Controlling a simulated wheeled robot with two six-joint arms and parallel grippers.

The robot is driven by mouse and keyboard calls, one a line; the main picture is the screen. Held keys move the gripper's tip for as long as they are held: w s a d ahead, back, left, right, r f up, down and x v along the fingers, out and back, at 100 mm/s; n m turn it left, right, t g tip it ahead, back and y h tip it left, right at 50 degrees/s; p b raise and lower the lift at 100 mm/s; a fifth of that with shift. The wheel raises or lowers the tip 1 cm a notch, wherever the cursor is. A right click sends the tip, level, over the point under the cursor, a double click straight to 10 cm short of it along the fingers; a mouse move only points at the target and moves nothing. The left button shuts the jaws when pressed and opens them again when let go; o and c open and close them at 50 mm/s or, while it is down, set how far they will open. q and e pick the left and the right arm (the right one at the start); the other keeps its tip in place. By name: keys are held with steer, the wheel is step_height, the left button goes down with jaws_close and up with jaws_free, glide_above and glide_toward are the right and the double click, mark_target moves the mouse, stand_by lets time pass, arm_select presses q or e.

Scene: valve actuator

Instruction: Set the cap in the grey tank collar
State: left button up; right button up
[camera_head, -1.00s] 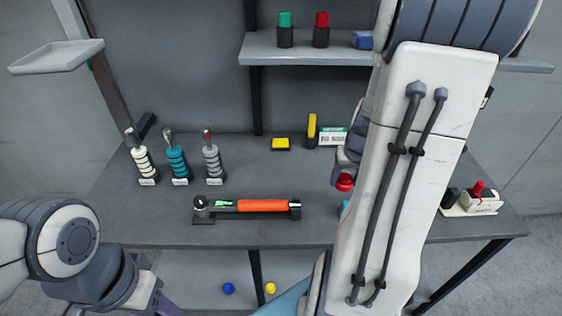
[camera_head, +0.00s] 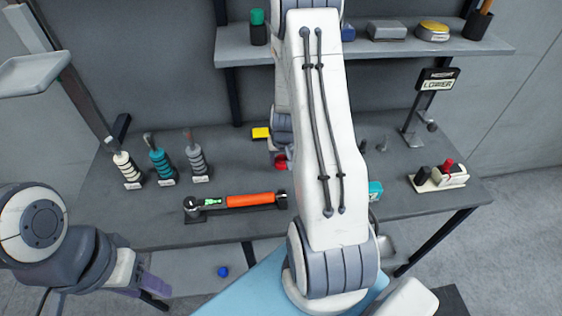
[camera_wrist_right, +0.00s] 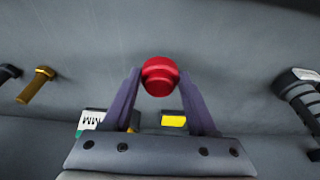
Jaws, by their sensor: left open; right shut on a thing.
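A red rounded cap-like piece (camera_wrist_right: 160,76) sits between the fingertips of my right gripper (camera_wrist_right: 161,82) in the right wrist view. The gripper is shut on it. In the head view this red piece (camera_head: 281,161) shows just left of my right arm, above the bench; the fingers there are mostly hidden. My left gripper (camera_head: 152,292) is open and empty at the lower left, in front of the bench edge. I cannot make out a grey tank collar for certain; my right arm hides the middle of the bench.
White, teal and grey ribbed pieces (camera_head: 196,160) stand at the bench's left. An orange-handled tool (camera_head: 250,200) lies near the front edge. A yellow block (camera_head: 261,133) is behind it. A sign reading LOWER (camera_head: 437,84) and a red-switched box (camera_head: 447,174) are at the right. A shelf (camera_head: 400,48) hangs above.

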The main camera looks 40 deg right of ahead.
mark_target(281, 168)
step_height(281, 168, down, 4)
steer(key=shift+w+a+b, duration=0.1)
steer(key=shift+b, duration=0.65)
steer(key=shift+f, duration=0.1)
steer(key=shift+f, duration=0.2)
steer(key=o, duration=1.3)
